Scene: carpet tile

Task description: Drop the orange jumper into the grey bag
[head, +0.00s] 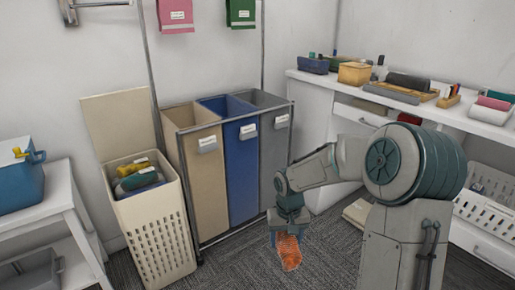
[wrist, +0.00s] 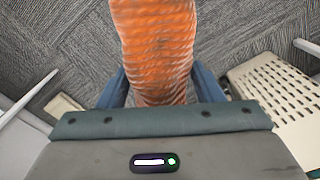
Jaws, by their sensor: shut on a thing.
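The orange jumper (head: 287,251) hangs from my gripper (head: 290,220), low over the carpet in front of the sorter. In the wrist view the jumper (wrist: 155,50) is between the two blue fingers of my gripper (wrist: 157,88), which are shut on it. The grey bag (head: 274,140) is the right one of three bags in a wheeled frame, beside the blue bag. It has a white label on its front. It stands behind my gripper in the head view, and its inside is mostly hidden.
A blue bag (head: 238,165) and a tan bag (head: 196,170) share the frame. A cream hamper (head: 155,225) with folded clothes and a raised lid stands at left. A white side table (head: 55,205) is far left. A cluttered counter (head: 330,85) runs along the right.

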